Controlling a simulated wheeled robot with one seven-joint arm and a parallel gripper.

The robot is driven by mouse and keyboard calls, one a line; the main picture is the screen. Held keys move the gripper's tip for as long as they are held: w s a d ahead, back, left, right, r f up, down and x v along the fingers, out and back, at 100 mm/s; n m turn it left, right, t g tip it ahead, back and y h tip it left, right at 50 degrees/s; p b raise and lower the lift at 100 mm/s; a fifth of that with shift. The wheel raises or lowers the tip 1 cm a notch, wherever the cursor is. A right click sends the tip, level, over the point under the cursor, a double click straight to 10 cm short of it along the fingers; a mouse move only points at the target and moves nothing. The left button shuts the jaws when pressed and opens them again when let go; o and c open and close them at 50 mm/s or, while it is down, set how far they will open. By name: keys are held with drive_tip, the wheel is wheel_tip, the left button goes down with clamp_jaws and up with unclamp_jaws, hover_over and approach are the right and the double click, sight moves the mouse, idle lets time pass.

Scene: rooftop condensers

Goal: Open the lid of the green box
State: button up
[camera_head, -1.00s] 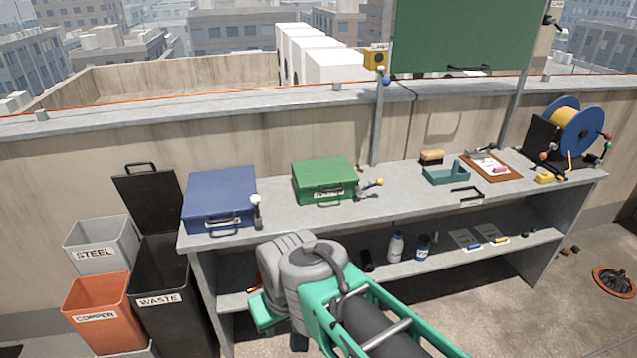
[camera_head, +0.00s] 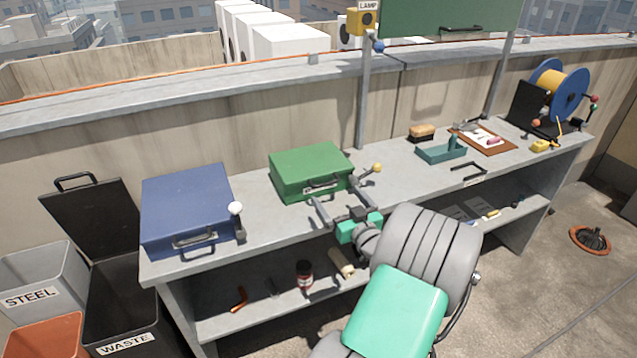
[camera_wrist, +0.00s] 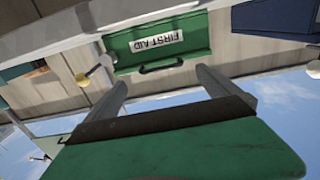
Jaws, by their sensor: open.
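The green box (camera_head: 309,168) stands on the workbench with its lid shut. A dark carry handle and a white label are on its front face. In the wrist view, which is upside down, the box (camera_wrist: 190,25) shows its FIRST AID label and handle (camera_wrist: 162,66). My gripper (camera_head: 333,193) is open and empty, just in front of the box's front face. In the wrist view its two fingers (camera_wrist: 161,80) point at the box, one on each side of the handle. I cannot tell whether they touch it.
A lever with a yellow knob (camera_head: 377,168) stands close at the box's right. A blue box (camera_head: 187,205) and a white-knobbed lever (camera_head: 236,208) are to the left. A teal tray (camera_head: 436,154) is further right. Bare bench top (camera_head: 400,185) lies between.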

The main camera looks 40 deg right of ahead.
sight(327, 184)
drive_tip(key=p+x, duration=0.1)
drive_tip(key=x, duration=0.6)
drive_tip(key=shift+w+r, duration=0.1)
drive_tip(key=shift+w, duration=0.1)
drive_tip(key=shift+c, duration=0.4)
